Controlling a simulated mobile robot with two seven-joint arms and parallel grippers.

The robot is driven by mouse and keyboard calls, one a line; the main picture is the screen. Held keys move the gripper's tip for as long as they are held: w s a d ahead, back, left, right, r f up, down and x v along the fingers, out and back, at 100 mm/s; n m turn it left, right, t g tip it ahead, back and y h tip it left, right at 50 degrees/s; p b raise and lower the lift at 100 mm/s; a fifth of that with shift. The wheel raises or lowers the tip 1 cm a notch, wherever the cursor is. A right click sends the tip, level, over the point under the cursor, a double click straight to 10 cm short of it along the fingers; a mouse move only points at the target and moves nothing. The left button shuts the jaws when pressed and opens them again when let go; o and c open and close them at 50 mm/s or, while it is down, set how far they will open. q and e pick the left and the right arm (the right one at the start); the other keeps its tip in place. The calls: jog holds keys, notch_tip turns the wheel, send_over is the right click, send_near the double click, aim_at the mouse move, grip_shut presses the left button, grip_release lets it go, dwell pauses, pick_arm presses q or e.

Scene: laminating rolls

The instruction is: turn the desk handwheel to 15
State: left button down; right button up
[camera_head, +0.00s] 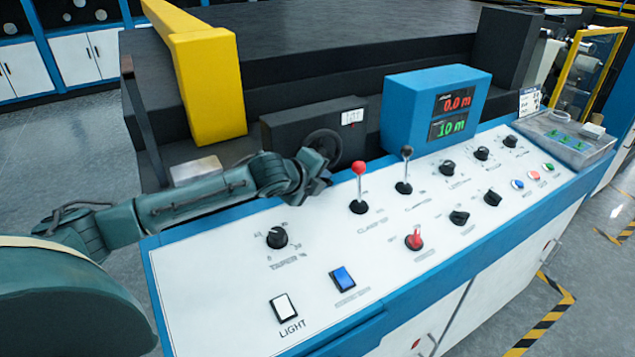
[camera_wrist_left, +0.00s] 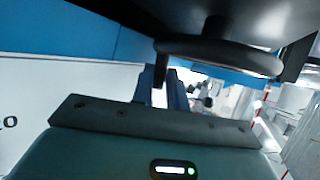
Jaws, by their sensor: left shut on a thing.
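The dark handwheel (camera_head: 326,133) is on the front of a black box (camera_head: 285,130) at the back of the desk. A small white label on the box (camera_head: 352,117) is too small to read surely. My left gripper (camera_head: 322,183) is at the wheel's lower edge. In the left wrist view the wheel's rim (camera_wrist_left: 225,54) crosses above the fingers (camera_wrist_left: 162,88). A short dark handle (camera_wrist_left: 160,72) hangs from the rim's left end, and the fingers are shut on it. The fingertips are partly hidden in the head view. My right gripper is not in view.
A red-knobbed lever (camera_head: 359,170) and a black-knobbed lever (camera_head: 406,155) stand right of my gripper. A blue display box (camera_head: 425,85) shows 0.0 m and 10 m. A yellow post (camera_head: 208,80) rises behind my arm. The white panel (camera_head: 215,300) in front carries knobs and switches.

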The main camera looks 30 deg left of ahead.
pick_arm(q)
jog(key=shift+w+d, duration=0.1)
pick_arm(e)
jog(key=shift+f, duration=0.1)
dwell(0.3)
pick_arm(q)
jog(key=c, duration=1.5)
grip_release()
jog(key=shift+o, duration=0.6)
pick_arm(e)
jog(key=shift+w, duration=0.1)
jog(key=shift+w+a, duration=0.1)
pick_arm(q)
jog(key=b+v, duration=0.1)
jog(key=v, duration=1.2)
jog(key=shift+s+f, duration=0.2)
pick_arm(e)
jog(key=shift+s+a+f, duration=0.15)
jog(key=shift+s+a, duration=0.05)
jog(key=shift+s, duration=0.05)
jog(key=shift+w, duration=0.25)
